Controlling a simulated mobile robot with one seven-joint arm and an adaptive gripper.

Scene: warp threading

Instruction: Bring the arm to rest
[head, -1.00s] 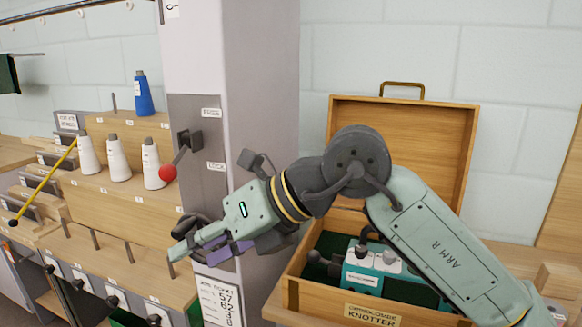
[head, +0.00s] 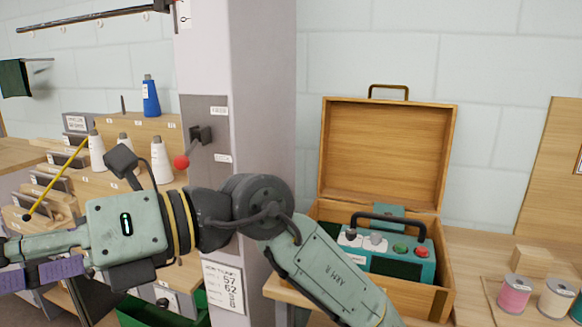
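My arm (head: 330,275) reaches from the lower middle across to the left in the head view. My gripper (head: 20,262) is at the lower left edge of the picture, pointing left. Its fingers show from the side and partly run out of the picture, so whether they are open or shut is not clear. I see nothing held in the part that shows.
A lever with a red knob (head: 181,162) sticks out of a grey column (head: 240,60) behind my arm. White cones (head: 161,160) and a blue cone (head: 151,97) stand on wooden steps. An open wooden case (head: 385,150) holds a teal device (head: 415,265). Thread spools (head: 515,292) stand right.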

